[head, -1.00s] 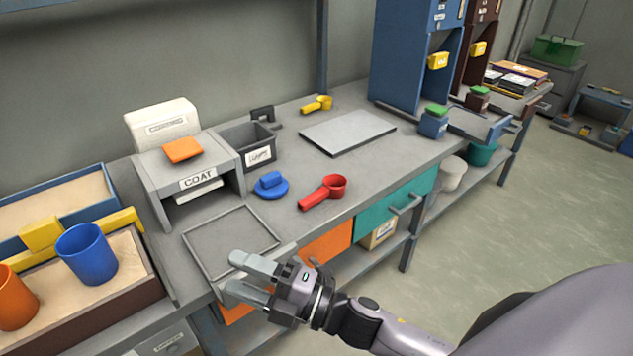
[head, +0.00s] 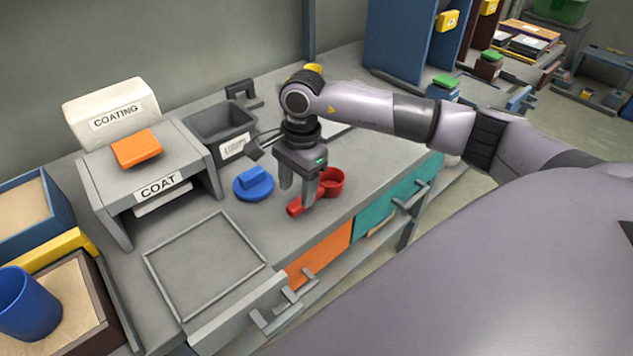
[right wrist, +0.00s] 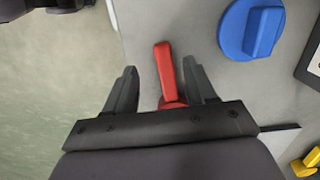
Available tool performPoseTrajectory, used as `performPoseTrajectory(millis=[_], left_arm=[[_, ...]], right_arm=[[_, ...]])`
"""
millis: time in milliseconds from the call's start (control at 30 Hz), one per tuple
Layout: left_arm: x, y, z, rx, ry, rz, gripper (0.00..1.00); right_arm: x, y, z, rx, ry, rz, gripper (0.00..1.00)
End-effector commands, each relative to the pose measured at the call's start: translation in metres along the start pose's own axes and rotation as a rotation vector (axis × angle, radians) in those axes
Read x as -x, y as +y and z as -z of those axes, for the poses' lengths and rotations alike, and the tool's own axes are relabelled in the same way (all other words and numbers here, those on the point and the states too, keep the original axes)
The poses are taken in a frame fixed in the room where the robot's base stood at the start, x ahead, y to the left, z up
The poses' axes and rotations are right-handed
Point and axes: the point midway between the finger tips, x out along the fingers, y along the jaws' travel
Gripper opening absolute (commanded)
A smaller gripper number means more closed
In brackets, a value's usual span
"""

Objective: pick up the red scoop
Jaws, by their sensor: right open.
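The red scoop (head: 329,184) lies on the grey workbench near its front edge, with its cup to the right and its handle toward the left. My right gripper (head: 297,203) points down over the handle, with its fingers open. In the right wrist view the red scoop's handle (right wrist: 166,75) lies between the two open fingers (right wrist: 163,88), apart from both. The scoop's cup is mostly hidden there behind the gripper body. I cannot tell the exact height of the fingertips above the bench. My left gripper is not in view.
A blue lidded disc (head: 254,184) lies just left of the gripper. A dark bin (head: 222,132) and the COAT stand (head: 150,165) are behind and left. A square frame (head: 205,262) lies front left. The bench's front edge is close to the scoop.

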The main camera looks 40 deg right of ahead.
Motion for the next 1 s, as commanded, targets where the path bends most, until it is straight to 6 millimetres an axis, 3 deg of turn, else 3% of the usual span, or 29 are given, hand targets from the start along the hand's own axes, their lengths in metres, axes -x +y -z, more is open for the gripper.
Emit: performPoseTrajectory(millis=[33,167,700,967,1000], left_arm=[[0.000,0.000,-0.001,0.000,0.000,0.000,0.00],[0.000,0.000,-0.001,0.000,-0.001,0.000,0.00],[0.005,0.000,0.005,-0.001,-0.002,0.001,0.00],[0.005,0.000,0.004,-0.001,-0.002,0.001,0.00],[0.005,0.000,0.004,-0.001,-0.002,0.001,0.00]], right_arm=[[0.006,-0.001,0.013,0.003,0.051,-0.004,0.55],[0.008,0.000,0.029,0.007,0.110,-0.017,0.55],[-0.055,-0.001,0.047,0.008,0.109,-0.017,0.55],[-0.058,-0.001,0.047,0.007,0.109,-0.016,0.55],[-0.058,-0.001,0.047,0.007,0.109,-0.016,0.49]])
